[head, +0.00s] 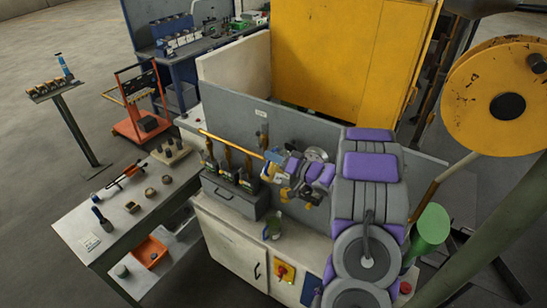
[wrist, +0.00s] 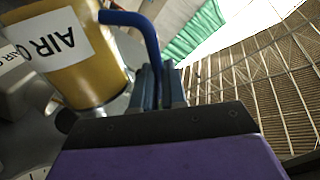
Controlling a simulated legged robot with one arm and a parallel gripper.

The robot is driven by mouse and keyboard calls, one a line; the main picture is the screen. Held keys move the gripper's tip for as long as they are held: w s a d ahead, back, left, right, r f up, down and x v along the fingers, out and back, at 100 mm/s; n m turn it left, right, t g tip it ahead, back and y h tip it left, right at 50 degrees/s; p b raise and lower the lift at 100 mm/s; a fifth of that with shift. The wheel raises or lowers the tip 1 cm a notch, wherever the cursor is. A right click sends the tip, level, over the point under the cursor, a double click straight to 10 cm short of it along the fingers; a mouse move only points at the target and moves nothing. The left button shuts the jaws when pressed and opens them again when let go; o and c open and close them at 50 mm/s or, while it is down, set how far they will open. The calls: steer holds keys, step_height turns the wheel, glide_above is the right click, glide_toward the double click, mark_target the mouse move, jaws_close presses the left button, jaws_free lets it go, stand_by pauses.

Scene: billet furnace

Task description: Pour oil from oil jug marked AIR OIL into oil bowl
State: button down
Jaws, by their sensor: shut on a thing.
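A gold oil jug (wrist: 88,75) with a white label starting "AIR O" fills the left of the wrist view. The rest of its label is cut off or turned away. My gripper (wrist: 162,85) is shut on its blue handle (wrist: 140,22). In the head view, my gripper (head: 277,168) is above the grey cabinet top, with a small yellow part of the jug showing at its end. No oil stream is visible.
A grey panel (head: 285,125) and yellow machine housing (head: 345,55) stand behind. A side table (head: 120,240) holds tools.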

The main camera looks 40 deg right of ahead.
steer(key=shift+w+d+r+m+p, duration=0.15)
steer(key=shift+r+p, duration=0.15)
steer(key=shift+p, duration=0.6)
steer(key=shift+s+d+r+m+p, duration=0.15)
steer(key=shift+r+p, duration=0.15)
steer(key=shift+p, duration=0.55)
steer(key=shift+w+d+r+m+p, duration=0.2)
steer(key=shift+r+m+p, duration=0.25)
steer(key=shift+p, duration=0.85)
steer(key=shift+w+d+r+m, duration=0.3)
steer(key=shift+d+r+m, duration=0.35)
steer(key=shift+m, duration=0.2)
stand_by(4.1)
